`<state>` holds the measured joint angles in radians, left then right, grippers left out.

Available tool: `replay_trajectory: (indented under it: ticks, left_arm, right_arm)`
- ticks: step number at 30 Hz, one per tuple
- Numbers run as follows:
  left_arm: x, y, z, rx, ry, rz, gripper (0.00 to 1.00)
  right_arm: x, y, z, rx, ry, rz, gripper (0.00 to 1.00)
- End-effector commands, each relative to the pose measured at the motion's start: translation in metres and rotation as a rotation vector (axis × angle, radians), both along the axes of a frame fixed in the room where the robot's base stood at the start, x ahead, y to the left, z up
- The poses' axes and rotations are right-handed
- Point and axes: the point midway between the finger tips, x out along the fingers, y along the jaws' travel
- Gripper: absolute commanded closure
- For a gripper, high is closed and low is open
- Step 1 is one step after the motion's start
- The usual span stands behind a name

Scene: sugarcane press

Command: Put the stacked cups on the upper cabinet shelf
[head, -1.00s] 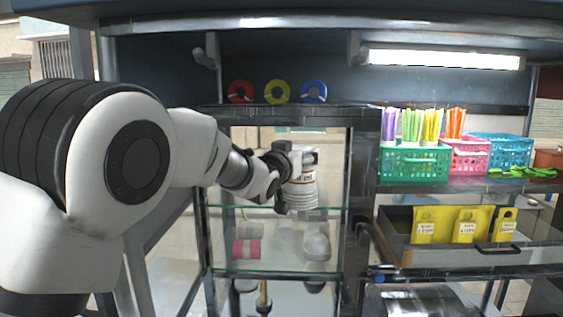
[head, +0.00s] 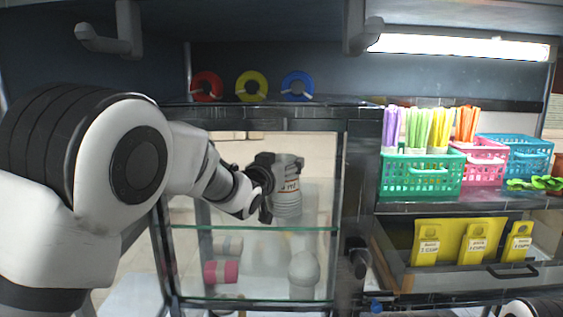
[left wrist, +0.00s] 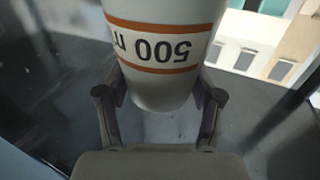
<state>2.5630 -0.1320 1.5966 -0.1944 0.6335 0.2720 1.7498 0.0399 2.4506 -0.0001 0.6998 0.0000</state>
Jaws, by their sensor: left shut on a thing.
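The stacked cups (head: 288,196) are white with an orange-banded label, held upright at the cabinet's opening. In the left wrist view the cups (left wrist: 160,50) show an upside-down "500" between orange bands. My left gripper (head: 268,188) is shut on them from the left side; its fingers (left wrist: 160,105) flank the cups in the left wrist view. The upper cabinet shelf (head: 190,227) is a glass pane just below the cups; whether they touch it cannot be told.
A lower glass shelf (head: 250,298) lies beneath, with a pink roll (head: 220,271) and a white rounded object (head: 304,268) above it. The dark cabinet frame (head: 352,190) borders the opening on the right. Green (head: 420,176) and pink baskets (head: 482,165) stand further right.

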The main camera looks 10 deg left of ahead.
Motion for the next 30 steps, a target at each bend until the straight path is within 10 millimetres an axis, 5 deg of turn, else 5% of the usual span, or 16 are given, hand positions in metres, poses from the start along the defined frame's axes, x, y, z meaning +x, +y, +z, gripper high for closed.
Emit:
replay_trajectory:
  ticks: [9,10,12,23,30]
  left_arm:
    - [0.0,-0.001,-0.005,-0.001,-0.005,-0.003,0.9]
    - [0.0,-0.001,-0.006,-0.001,-0.004,-0.003,0.3]
    - [0.0,-0.001,-0.005,-0.001,-0.005,-0.003,0.09]
    - [0.0,-0.001,0.0,-0.001,-0.005,-0.003,0.09]
    - [-0.043,0.007,-0.011,0.0,-0.007,-0.002,0.09]
  right_arm:
    - [0.0,0.0,-0.002,0.0,-0.001,0.0,0.6]
    - [0.0,0.0,-0.002,0.0,-0.001,0.0,0.6]
    - [0.0,0.0,-0.001,0.0,-0.001,0.0,0.6]
    - [0.0,0.0,0.002,0.0,-0.001,0.0,0.6]
    - [0.0,0.0,-0.037,0.0,-0.001,0.0,0.6]
